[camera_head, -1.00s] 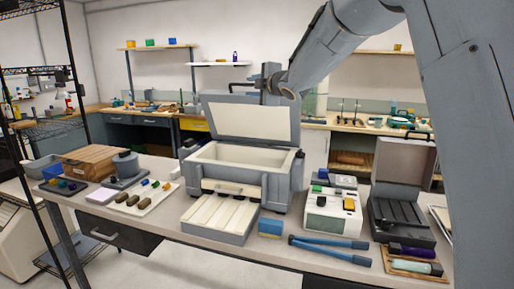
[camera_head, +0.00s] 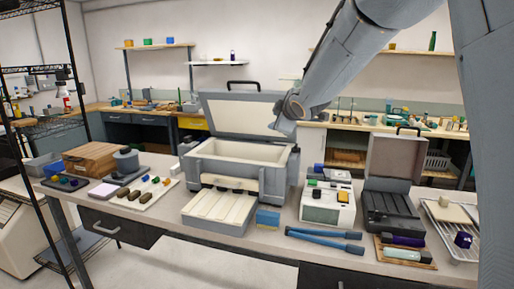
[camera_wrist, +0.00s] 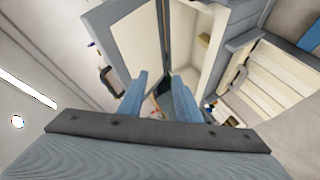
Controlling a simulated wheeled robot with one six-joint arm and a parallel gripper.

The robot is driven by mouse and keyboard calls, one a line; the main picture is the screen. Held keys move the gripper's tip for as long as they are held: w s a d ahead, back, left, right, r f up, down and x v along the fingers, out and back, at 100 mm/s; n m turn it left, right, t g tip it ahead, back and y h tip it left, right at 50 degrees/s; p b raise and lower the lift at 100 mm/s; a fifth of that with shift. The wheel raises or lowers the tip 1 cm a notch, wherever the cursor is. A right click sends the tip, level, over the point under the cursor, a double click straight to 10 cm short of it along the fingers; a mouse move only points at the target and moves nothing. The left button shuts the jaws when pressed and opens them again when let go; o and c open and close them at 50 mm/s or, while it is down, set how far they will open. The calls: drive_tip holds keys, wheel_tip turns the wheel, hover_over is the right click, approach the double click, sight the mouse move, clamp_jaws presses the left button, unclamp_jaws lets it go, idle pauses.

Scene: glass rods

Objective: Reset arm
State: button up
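My gripper (camera_wrist: 160,92) shows in the wrist view as two blue fingers standing apart, with nothing held between them. In the head view my arm reaches in from the upper right, and its end is in front of the right side of the raised lid (camera_head: 235,119) of a grey-blue chest. The gripper's fingers cannot be made out there. The chest (camera_head: 228,178) stands open on the bench with a pale, empty-looking inside. A slatted cream tray (camera_head: 220,207) sits in front of it. The wrist view looks down past the lid (camera_wrist: 136,38) and the slatted tray (camera_wrist: 262,84).
The bench holds a white device (camera_head: 328,205), blue long-handled tool (camera_head: 325,238), blue-and-tan block (camera_head: 268,217), open dark case (camera_head: 392,205), wire rack (camera_head: 452,225) and wooden box (camera_head: 92,157). A black wire shelf (camera_head: 35,70) stands left. Air above the bench's left half is clear.

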drive_tip(key=s+d+f+m+g+h, duration=0.3)
drive_tip(key=s+d+f+m, duration=0.3)
drive_tip(key=s+d+f, duration=0.3)
drive_tip(key=s+d+f+m+g, duration=0.1)
drive_tip(key=s+f, duration=0.4)
drive_tip(key=s, duration=0.5)
drive_tip(key=s+d+f+m+g, duration=0.1)
drive_tip(key=s+f+m+g, duration=0.3)
drive_tip(key=s, duration=0.7)
drive_tip(key=s+d+f+m+g, duration=0.2)
drive_tip(key=s+f, duration=0.5)
drive_tip(key=s, duration=0.4)
drive_tip(key=shift+f+m+g+h+b, duration=0.25)
drive_tip(key=shift+m+g, duration=0.35)
drive_tip(key=shift+m, duration=0.6)
drive_tip(key=shift+r, duration=0.1)
